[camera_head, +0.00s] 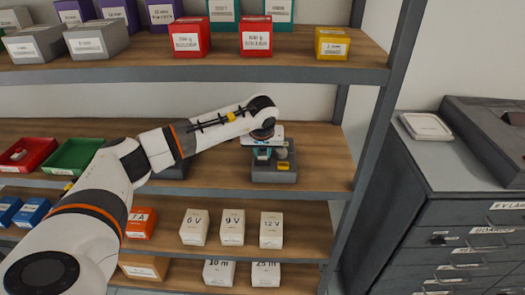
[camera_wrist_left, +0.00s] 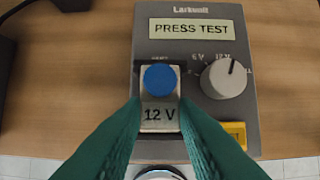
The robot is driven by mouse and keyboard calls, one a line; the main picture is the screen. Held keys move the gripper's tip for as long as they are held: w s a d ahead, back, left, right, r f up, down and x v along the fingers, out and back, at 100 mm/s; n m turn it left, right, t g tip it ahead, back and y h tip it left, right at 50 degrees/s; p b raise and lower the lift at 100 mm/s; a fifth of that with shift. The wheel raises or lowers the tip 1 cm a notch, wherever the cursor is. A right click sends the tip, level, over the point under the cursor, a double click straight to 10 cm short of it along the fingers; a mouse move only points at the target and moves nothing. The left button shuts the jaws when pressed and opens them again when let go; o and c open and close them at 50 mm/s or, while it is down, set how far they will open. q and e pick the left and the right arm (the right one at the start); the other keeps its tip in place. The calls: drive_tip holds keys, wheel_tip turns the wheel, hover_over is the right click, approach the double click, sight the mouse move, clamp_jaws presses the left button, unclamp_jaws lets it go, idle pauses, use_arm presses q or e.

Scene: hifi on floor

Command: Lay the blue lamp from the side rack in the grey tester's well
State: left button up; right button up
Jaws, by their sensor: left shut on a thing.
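The grey tester (camera_head: 274,176) stands on the middle shelf. In the left wrist view the tester (camera_wrist_left: 185,45) has a PRESS TEST display, a white knob (camera_wrist_left: 224,78) and a yellow button (camera_wrist_left: 236,132). The lamp, with a blue round top (camera_wrist_left: 160,77) and a pale body marked 12 V (camera_wrist_left: 159,113), is between the fingertips. My left gripper (camera_wrist_left: 161,108) is shut on the lamp over the left part of the tester. The lamp covers the well, and I cannot tell whether it rests in it. In the head view my left gripper (camera_head: 262,152) is over the tester. My right gripper is out of view.
A red bin (camera_head: 28,153) and a green bin (camera_head: 75,156) sit on the left of the same shelf. White boxes (camera_head: 232,228) stand on the shelf below. The shelf above (camera_head: 270,68) passes over my arm. The rack's grey post (camera_head: 383,110) and a drawer cabinet (camera_head: 440,215) are at the right.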

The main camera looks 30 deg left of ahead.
use_arm(q)
drive_tip(key=o, duration=1)
drive_tip(key=shift+r, duration=0.1)
